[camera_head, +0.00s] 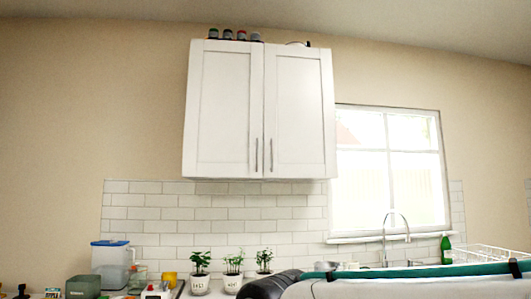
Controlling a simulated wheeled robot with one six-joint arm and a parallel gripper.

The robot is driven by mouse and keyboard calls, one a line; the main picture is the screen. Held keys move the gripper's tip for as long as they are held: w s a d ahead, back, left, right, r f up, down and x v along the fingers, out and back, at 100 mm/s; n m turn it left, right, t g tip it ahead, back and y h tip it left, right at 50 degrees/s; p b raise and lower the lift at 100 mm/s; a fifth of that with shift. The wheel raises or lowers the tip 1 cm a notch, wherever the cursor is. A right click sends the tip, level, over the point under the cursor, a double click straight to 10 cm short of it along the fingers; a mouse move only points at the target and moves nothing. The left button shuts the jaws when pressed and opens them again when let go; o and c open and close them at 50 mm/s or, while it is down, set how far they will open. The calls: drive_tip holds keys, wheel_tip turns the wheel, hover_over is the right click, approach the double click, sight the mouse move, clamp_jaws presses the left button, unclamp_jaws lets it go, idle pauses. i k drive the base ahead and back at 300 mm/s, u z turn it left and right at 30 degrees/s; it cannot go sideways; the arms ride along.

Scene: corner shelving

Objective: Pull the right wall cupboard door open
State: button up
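The white wall cupboard hangs on the beige wall above the tiles. Its right door (298,113) is shut, flush beside the shut left door (229,112). The right door's slim vertical metal handle (271,155) sits low, near the seam between the doors. The left door's handle (257,155) is just beside it. Part of my arm shows large at the bottom right, below the cupboard. My gripper is not in view.
Several small jars (228,34) stand on top of the cupboard. Below are three potted plants (232,284), a blue-lidded container (110,266), a tap (397,230), a green bottle (446,250) and a dish rack (490,255). A window (388,170) is to the right. The space before the doors looks clear.

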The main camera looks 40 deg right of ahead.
sight(300, 129)
drive_tip(key=z, duration=0.45)
drive_tip(key=i, duration=1)
drive_tip(key=z, duration=0.75)
